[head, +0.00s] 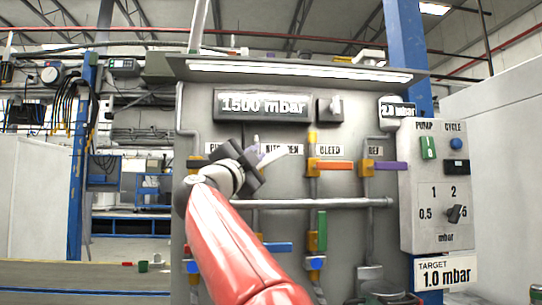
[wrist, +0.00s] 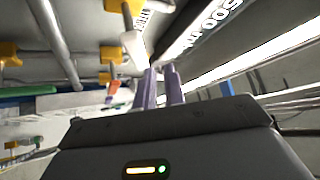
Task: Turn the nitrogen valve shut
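The nitrogen valve's white handle (head: 274,156) points right and slightly up below the NITROGEN label on the grey panel. My gripper (head: 258,150) is in front of the panel at the handle's left end and hides the valve body in the head view. In the wrist view the white handle (wrist: 134,48) lies just left of my fingertips. My gripper's two purplish fingers (wrist: 160,72) are a narrow gap apart, with nothing visible between them. Whether a finger touches the handle I cannot tell.
Right of it are the bleed valve's orange handle (head: 334,166) and another valve's purple handle (head: 392,167). A horizontal pipe (head: 320,203) runs below, above a green handle (head: 322,230) and a blue one (head: 278,247). A control box (head: 436,190) stands at the right.

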